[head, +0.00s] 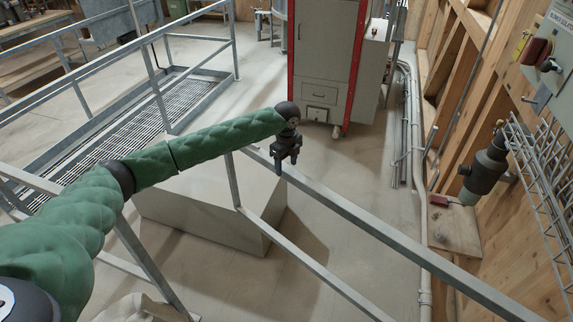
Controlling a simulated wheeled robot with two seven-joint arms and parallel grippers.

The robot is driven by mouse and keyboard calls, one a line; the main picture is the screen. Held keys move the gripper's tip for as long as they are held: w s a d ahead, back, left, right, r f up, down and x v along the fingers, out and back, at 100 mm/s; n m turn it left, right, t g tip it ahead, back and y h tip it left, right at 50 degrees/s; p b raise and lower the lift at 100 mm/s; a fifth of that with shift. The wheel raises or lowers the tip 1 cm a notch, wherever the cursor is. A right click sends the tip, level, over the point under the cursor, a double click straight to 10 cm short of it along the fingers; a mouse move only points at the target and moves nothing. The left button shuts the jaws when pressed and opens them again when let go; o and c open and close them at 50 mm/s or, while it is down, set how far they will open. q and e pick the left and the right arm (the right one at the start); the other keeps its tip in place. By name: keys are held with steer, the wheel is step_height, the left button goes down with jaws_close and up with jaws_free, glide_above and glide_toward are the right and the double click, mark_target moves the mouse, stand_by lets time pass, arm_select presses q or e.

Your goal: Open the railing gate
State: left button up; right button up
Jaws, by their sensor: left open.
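A grey metal railing section, which looks like the gate (385,232), runs from the middle of the head view down to the lower right. It has a top rail, a lower rail (315,268) and an upright post (233,180) at its far left end. My left arm reaches in from the left. My left gripper (286,166) points down with its fingers apart, near the far end of the top rail. One finger overlaps the rail in the picture; I cannot tell whether it touches. No latch or hinge can be made out. My right gripper is not in view.
A large pale box (200,208) stands on the floor behind the railing. A red-edged grey cabinet (325,60) stands beyond. A grated walkway (120,128) with railings lies left. A wooden wall with pipes and a dark cylindrical device (487,165) is on the right. Open floor lies between.

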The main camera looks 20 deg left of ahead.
arm_select(q)
steer(key=shift+w+f+p, duration=0.1)
steer(key=shift+f+p, duration=0.25)
steer(key=shift+f, duration=0.9)
